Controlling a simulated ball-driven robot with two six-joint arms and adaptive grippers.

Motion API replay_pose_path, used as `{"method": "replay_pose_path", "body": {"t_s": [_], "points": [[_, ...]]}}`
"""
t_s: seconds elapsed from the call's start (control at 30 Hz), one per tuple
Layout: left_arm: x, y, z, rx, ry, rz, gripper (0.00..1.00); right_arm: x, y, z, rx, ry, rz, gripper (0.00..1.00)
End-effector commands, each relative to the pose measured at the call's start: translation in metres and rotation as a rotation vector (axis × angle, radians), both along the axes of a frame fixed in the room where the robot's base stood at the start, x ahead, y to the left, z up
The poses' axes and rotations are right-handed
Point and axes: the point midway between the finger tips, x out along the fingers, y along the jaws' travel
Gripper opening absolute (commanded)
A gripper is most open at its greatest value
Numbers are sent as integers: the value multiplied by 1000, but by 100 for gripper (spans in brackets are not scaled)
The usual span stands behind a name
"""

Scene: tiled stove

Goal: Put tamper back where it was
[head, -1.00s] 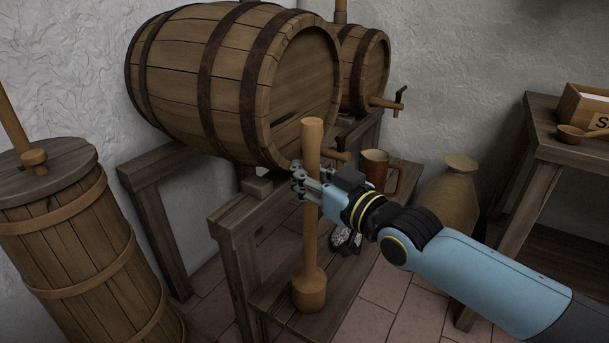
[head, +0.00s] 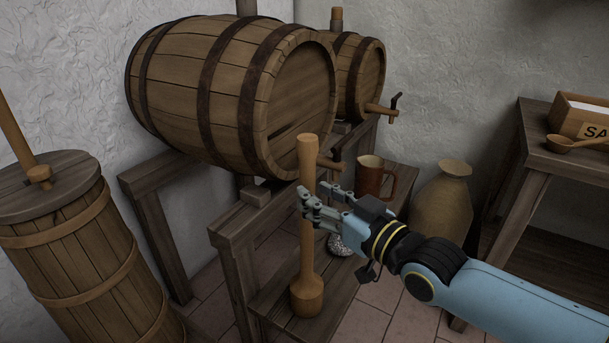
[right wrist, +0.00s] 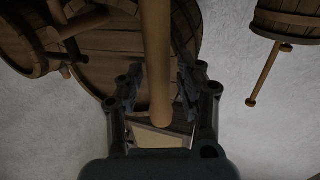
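The tamper (head: 306,240) is a long wooden rod with a thick rounded head at the bottom. It stands upright, head down, on the low wooden bench (head: 265,300) in front of the large barrel. My right gripper (head: 317,194) is open at the upper part of the shaft, with one finger showing in front of it. In the right wrist view the tamper's shaft (right wrist: 157,70) runs between the two spread fingers, with gaps on both sides. My left gripper is not in view.
The large barrel (head: 225,90) and a smaller barrel (head: 362,75) lie on a wooden stand behind. A brown mug (head: 370,180) and a clay jar (head: 440,210) stand behind my right gripper. A tall wooden churn (head: 70,250) is at left, a table (head: 535,140) at right.

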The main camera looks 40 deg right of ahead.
Motion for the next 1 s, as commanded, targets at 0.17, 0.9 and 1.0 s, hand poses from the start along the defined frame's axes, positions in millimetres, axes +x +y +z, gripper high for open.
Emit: {"method": "replay_pose_path", "body": {"t_s": [0.17, 0.9, 1.0], "points": [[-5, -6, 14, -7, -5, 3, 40, -41, -3, 4, 0, 2, 1, 36], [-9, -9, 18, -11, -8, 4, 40, -192, -38, -270, -99, 723, -101, 36], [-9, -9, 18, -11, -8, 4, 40, -270, -35, -341, -119, 991, -113, 36]]}}
